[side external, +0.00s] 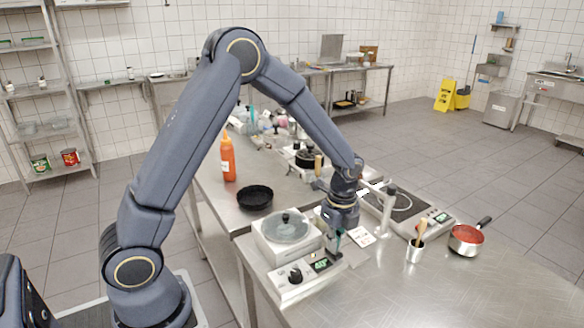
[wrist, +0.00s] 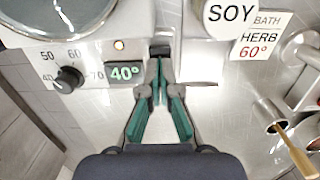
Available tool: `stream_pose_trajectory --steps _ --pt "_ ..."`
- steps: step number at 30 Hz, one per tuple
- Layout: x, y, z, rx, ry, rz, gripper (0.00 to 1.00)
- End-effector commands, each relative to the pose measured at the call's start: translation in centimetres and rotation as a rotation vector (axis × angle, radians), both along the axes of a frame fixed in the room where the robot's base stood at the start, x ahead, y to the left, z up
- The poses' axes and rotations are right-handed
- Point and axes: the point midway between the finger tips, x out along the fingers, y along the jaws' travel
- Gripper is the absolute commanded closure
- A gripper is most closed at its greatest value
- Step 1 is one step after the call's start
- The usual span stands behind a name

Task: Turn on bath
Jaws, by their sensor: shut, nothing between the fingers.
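The bath (side external: 268,245) is a white box with a round clear lid, on the steel counter. Its front panel has a black knob (wrist: 68,80) with a temperature scale, a green display (wrist: 124,72) reading 40° and a small yellowish lamp (wrist: 119,45). The knob also shows in the side view (side external: 295,276). My gripper (wrist: 159,62) is shut and empty, pointing down just right of the display. A small dark part (wrist: 160,49), possibly a switch, shows at its fingertips; I cannot tell whether they touch. In the side view my gripper (side external: 332,255) hides the panel's right end.
A card (wrist: 260,42) reads BATH, HERB, 60°. A white SOY-labelled lid (wrist: 230,14) partly covers it. To the right stand a metal cup (side external: 415,251) with a wooden-handled tool, a red-filled pan (side external: 467,239) and a hob (side external: 395,208). The front right counter is clear.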

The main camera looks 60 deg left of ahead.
Motion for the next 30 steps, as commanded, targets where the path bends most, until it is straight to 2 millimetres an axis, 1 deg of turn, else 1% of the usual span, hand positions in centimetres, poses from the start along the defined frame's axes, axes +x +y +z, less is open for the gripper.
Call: stream_pose_trajectory --steps 3,12,14,16,20,27,30 --pt "0.0 -0.3 0.1 0.000 0.000 0.001 1.00" --pt "0.0 -0.4 0.2 0.000 -0.001 0.001 1.00" --pt "0.0 -0.3 0.4 0.000 -0.002 0.001 1.00" --pt "0.1 -0.2 1.1 0.000 -0.004 0.001 1.00" --pt "0.2 0.1 3.4 0.000 -0.007 0.002 1.00" --pt "0.1 0.9 9.0 0.001 -0.007 0.002 1.00" --pt "0.1 1.2 10.9 0.001 -0.006 0.002 1.00"
